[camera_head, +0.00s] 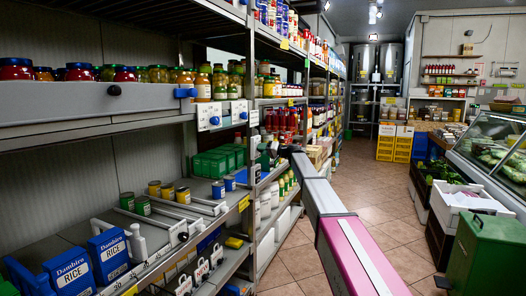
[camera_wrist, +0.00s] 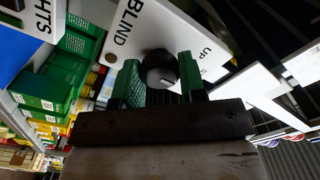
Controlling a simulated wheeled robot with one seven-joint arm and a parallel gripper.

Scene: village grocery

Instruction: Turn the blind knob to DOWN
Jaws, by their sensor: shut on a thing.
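The blind knob (camera_wrist: 160,66) is a dark round knob on a white panel (camera_wrist: 150,25) lettered BLIND in the wrist view. The word UP shows to the right of the knob, with part of another word beginning with S beside it. I see no DOWN lettering. My gripper (camera_wrist: 161,74) has its green fingers on both sides of the knob and is shut on it. A pale mark shows on the knob, but I cannot tell which setting it points to. In the head view my gripper (camera_head: 271,150) is at the shelf front and the knob cannot be made out.
In the head view, shelves with jars and cans (camera_head: 165,190) fill the left. The tiled aisle (camera_head: 375,185) is open to the right, before a glass counter (camera_head: 490,155).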

